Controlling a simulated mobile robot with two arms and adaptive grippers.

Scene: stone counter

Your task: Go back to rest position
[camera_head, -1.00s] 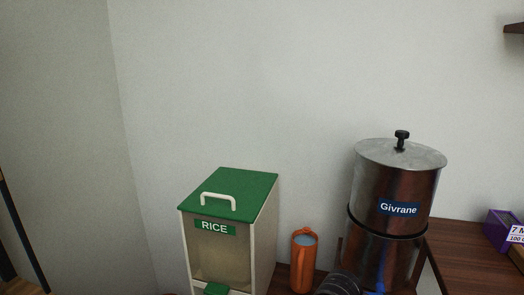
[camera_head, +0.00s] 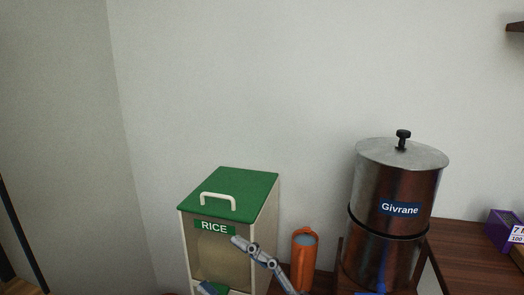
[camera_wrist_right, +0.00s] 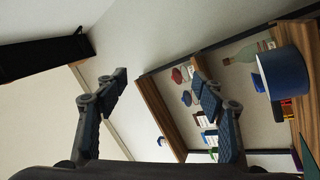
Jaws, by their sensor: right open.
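My right gripper (camera_head: 221,264) is in the lower middle of the head view, in front of the rice dispenser. Its two fingers are spread apart with nothing between them. In the right wrist view its open fingers (camera_wrist_right: 160,85) also show, empty. The rice dispenser (camera_head: 260,230) has a green lid with a white handle and a RICE label. An orange pitcher (camera_head: 304,262) stands to its right, close to the gripper's finger. My left gripper is not in view.
A steel Givrane water dispenser (camera_head: 372,200) with a black knob stands at the right. A purple box (camera_head: 500,228) sits on the brown surface (camera_head: 465,255) at the far right. The wrist view shows wooden shelving (camera_wrist_right: 160,110) and a blue round container (camera_wrist_right: 287,72).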

